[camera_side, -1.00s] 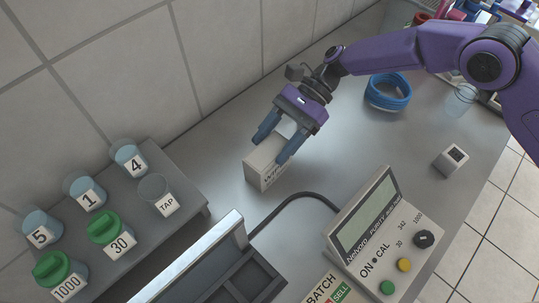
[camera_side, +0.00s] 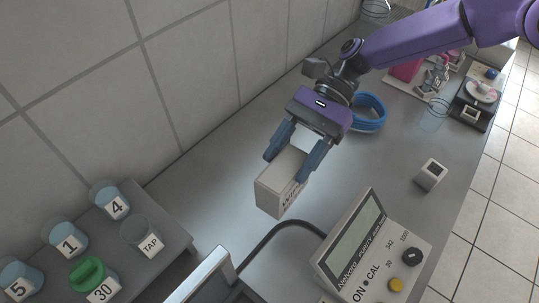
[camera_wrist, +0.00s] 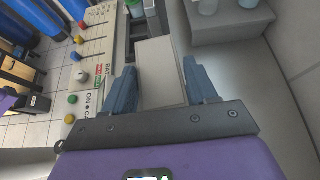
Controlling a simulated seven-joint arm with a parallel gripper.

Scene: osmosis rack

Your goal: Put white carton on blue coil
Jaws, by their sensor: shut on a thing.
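The white carton (camera_side: 281,184) is held between the blue fingers of my gripper (camera_side: 296,154) in the side view. My gripper is shut on it, and the carton hangs slightly tilted, seemingly just above the grey bench. In the wrist view the carton (camera_wrist: 158,72) fills the gap between the fingers of my gripper (camera_wrist: 162,88). The blue coil (camera_side: 370,113) lies on the bench up and to the right of my gripper in the side view. My wrist hides part of its left side. The coil is not visible in the wrist view.
A meter (camera_side: 362,255) with a screen and knobs stands at lower right, with a black cable (camera_side: 275,232) behind it. Labelled jars (camera_side: 92,280) stand on a grey shelf at left. Bench between carton and coil looks clear.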

